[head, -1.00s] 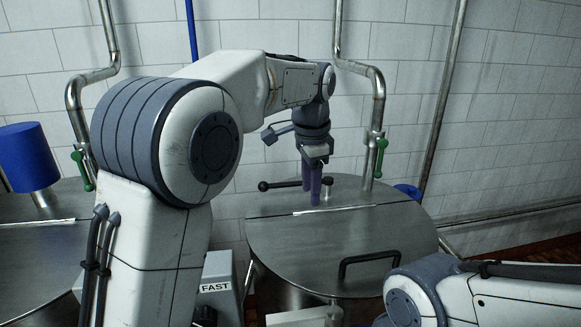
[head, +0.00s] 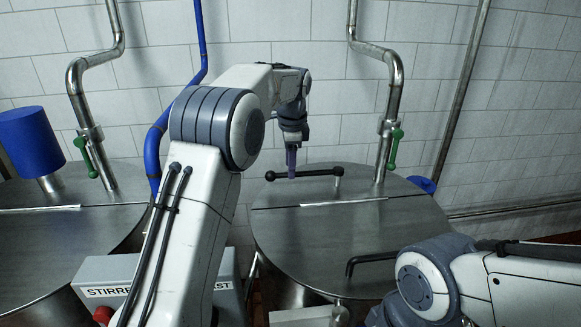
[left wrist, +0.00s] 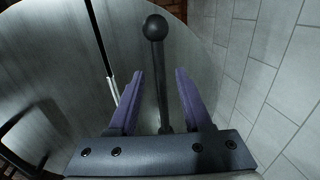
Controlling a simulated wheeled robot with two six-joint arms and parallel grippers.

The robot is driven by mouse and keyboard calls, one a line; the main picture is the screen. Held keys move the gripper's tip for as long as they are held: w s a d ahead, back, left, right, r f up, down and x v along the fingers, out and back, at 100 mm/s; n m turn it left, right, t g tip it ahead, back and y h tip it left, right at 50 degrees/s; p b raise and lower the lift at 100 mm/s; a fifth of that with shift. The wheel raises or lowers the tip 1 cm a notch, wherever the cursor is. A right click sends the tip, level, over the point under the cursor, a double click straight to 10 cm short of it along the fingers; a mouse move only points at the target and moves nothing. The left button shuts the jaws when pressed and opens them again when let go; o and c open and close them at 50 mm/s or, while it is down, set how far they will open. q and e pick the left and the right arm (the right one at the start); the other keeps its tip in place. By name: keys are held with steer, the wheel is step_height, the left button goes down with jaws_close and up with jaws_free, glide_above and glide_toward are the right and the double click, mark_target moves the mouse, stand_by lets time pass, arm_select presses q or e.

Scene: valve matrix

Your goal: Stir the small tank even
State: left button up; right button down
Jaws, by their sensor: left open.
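The small tank (head: 345,235) is a round steel vessel with a flat lid, right of centre in the head view. A black stirring lever (head: 315,173) with a ball end lies across a short post on its lid. My left gripper (head: 291,165) points down at the lever's left part. In the left wrist view the purple fingers of the left gripper (left wrist: 159,105) are open, with the lever's rod (left wrist: 162,85) running between them and its ball beyond the tips. I cannot tell whether a finger touches the rod. My right gripper is out of view; only my right arm shows.
A black lid handle (head: 370,260) stands at the lid's front right. A pipe with a green valve handle (head: 395,147) rises behind the tank. A grey box labelled STIRRER (head: 105,291) stands left of the tank. Another steel tank (head: 60,245) is at the left.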

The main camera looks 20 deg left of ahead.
arm_select(q)
steer(key=shift+w+f, duration=0.1)
steer(key=shift+f, duration=0.7)
jaws_close()
steer(key=shift+r, duration=0.1)
stand_by(0.8)
